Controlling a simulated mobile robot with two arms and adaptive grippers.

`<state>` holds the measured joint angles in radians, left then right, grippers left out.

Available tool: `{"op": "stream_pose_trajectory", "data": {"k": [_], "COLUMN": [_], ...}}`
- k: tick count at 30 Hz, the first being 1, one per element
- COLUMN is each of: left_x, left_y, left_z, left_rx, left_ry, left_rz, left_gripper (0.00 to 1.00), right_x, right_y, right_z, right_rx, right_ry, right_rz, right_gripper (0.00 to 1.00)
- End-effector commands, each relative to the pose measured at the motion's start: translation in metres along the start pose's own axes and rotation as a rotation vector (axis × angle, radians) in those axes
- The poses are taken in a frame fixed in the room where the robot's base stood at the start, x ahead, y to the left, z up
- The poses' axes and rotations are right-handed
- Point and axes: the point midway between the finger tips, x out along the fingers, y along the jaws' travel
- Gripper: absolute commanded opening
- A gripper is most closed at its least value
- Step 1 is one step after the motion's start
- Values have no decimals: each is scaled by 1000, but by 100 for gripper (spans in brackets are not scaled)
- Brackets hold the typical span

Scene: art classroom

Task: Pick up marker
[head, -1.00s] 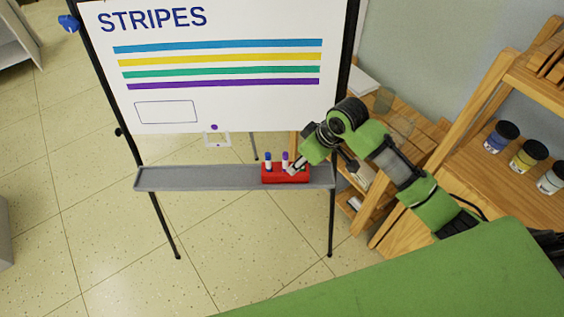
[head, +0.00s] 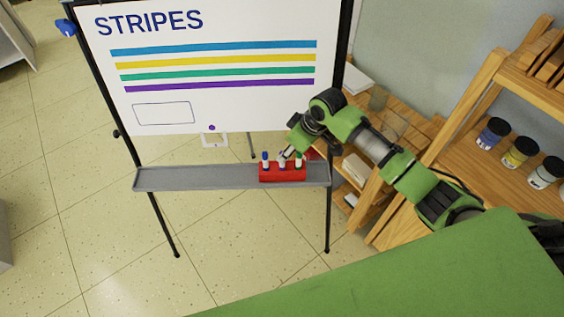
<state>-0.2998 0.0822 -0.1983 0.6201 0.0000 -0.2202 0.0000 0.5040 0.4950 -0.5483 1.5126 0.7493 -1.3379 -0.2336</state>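A red marker holder (head: 281,174) sits on the grey tray of the whiteboard easel, toward its right end. Three markers stand upright in it: a blue-capped marker (head: 265,160) at left, a middle marker (head: 282,164) whose top is largely hidden by my gripper, and a green-capped marker (head: 299,161) at right. My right gripper (head: 286,154) reaches in from the right, with a pale fingertip at or just in front of the middle marker's top. Whether it touches the marker, and how far its fingers are apart, is too small to tell. My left gripper is not in view.
The easel tray (head: 200,177) is bare left of the holder. The whiteboard (head: 215,60) rises behind it, showing "STRIPES" and coloured lines. A wooden shelf with paint jars (head: 520,152) stands at right. A green surface (head: 400,280) fills the lower right.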

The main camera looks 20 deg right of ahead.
Motion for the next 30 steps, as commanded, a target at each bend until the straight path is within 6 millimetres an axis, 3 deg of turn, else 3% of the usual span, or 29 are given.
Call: {"op": "stream_pose_trajectory", "data": {"k": [6,10,20,21,24,30], "left_x": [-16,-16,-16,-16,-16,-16], "left_y": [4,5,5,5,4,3], "left_z": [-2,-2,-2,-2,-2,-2], "left_rx": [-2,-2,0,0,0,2], "left_ry": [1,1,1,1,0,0], "left_rz": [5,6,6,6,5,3], "left_gripper": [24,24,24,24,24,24], "right_x": [26,42,49,49,49,49], "right_y": [-9,-8,-8,-8,-8,-8], "right_z": [0,0,0,0,0,0], "right_rx": [2,2,-1,0,0,0], "right_ry": [-4,-2,-1,-1,-1,-1], "right_rz": [-5,-3,0,0,0,0], "right_gripper": [31,31,31,29,3,0]}}
